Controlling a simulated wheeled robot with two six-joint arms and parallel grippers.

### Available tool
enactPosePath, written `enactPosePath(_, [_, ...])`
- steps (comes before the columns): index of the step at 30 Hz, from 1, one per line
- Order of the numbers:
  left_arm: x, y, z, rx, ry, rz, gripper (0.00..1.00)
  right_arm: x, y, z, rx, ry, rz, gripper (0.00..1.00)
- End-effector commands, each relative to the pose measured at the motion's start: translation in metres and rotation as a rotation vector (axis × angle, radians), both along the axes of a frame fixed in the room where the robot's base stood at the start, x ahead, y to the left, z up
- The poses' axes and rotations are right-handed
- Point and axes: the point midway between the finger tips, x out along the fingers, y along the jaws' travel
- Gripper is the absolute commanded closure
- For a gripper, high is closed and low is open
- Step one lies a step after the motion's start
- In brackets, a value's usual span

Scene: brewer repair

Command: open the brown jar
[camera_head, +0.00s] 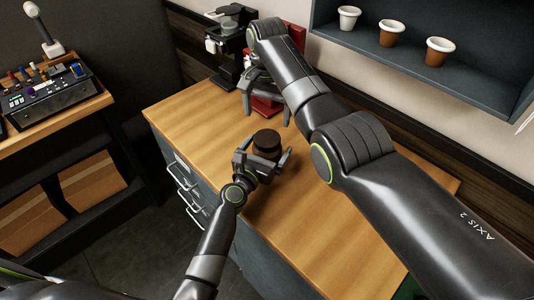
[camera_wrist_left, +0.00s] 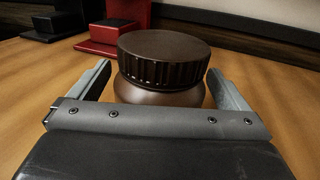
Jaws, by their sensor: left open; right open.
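The brown jar (camera_head: 266,145) stands upright on the wooden counter, with a ribbed dark brown lid on it. In the left wrist view the lid (camera_wrist_left: 164,55) sits on the jar's rounded body (camera_wrist_left: 160,94). My left gripper (camera_head: 265,163) is open with its fingers on either side of the jar; in the left wrist view its fingers (camera_wrist_left: 160,92) show a gap beside the jar on each side. My right gripper (camera_head: 265,105) is open behind the jar, pointing down by the red machine. The lower part of the jar is hidden by my left gripper.
A black coffee machine (camera_head: 227,45) and a red machine (camera_head: 296,36) stand at the back of the counter (camera_head: 190,112). Several cups (camera_head: 392,33) sit on a wall shelf. A control panel (camera_head: 45,88) is on the side table at left. The counter's front left is clear.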

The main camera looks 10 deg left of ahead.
Motion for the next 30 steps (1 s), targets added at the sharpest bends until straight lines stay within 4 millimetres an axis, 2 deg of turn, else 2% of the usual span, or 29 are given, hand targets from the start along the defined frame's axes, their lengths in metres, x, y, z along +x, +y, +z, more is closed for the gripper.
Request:
enactPosePath(3, [-0.0002, 0.0001, 0.0, 0.0, 0.0, 0.0, 0.04, 0.0, 0.0, 0.0, 0.0, 0.0, 0.0, 0.16])
enactPosePath(18, [-0.0004, 0.0003, -0.0001, 0.0, 0.0, 0.0, 0.69, 0.0, 0.0, 0.0, 0.0, 0.0, 0.0, 0.16])
enactPosePath(20, [-0.0004, 0.0003, -0.0001, 0.0, 0.0, 0.0, 0.77, 0.0, 0.0, 0.0, 0.0, 0.0, -0.002, 0.24])
enactPosePath(23, [-0.0005, 0.0003, -0.0001, 0.0, 0.0, 0.0, 0.9, 0.0, 0.0, 0.0, 0.0, 0.0, -0.026, 0.25])
enactPosePath(26, [-0.0005, 0.0003, -0.0001, 0.0, 0.0, 0.0, 0.92, 0.0, 0.0, 0.0, 0.0, 0.0, -0.1, 0.25])
enactPosePath(30, [-0.0006, 0.0002, -0.0001, 0.0, 0.0, 0.0, 0.92, 0.0, 0.0, 0.0, 0.0, 0.0, -0.289, 0.25])
